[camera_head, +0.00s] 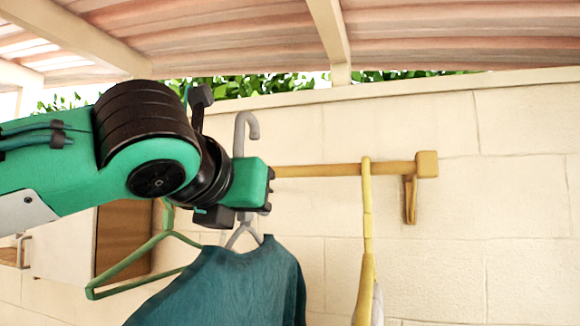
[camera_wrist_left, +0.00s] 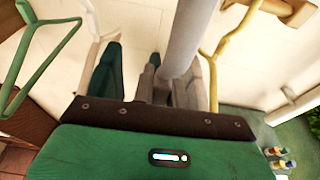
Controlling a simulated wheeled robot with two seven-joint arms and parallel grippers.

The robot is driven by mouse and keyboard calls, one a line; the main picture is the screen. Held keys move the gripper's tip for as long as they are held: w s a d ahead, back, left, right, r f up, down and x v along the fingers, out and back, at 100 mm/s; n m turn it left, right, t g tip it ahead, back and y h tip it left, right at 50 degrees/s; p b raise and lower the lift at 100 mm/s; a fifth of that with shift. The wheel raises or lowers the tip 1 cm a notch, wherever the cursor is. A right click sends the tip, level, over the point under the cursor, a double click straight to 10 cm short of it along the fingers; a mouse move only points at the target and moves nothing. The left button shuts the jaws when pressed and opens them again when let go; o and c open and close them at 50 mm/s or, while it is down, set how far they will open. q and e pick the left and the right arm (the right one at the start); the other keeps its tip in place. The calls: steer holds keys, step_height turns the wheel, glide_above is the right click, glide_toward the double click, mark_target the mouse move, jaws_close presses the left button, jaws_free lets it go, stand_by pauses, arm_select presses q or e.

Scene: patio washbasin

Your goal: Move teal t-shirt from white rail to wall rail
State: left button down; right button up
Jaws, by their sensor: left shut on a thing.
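The teal t-shirt (camera_head: 235,285) hangs on a grey hanger (camera_head: 243,125), whose hook rises above my left gripper (camera_head: 250,190). In the left wrist view the gripper (camera_wrist_left: 172,85) is shut on the grey hanger's stem (camera_wrist_left: 187,40), and part of the shirt (camera_wrist_left: 107,72) shows on the left. The wooden wall rail (camera_head: 335,170) runs behind the gripper to a block end on the right. The hook's tip is higher than the rail in the picture; I cannot tell their distance in depth. The white rail is not identifiable. My right gripper is not in view.
A yellow hanger (camera_head: 367,215) hangs on the wall rail, right of the gripper. An empty green hanger (camera_head: 150,255) is at the left, behind the shirt. The rail between gripper and yellow hanger is bare. A cream block wall (camera_head: 470,230) stands behind.

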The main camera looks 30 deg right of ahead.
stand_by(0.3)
arm_select(q)
steer(key=r+x, duration=0.1)
steer(key=x, duration=0.8)
steer(key=r+x, duration=0.1)
steer(key=x, duration=0.4)
steer(key=shift+w+d+r, duration=0.2)
steer(key=shift+d+r, duration=0.05)
steer(key=shift+r, duration=0.1)
steer(key=shift+w, duration=0.1)
steer(key=shift+w+d, duration=1.4)
steer(key=shift+d, duration=0.25)
steer(key=shift+f, duration=0.2)
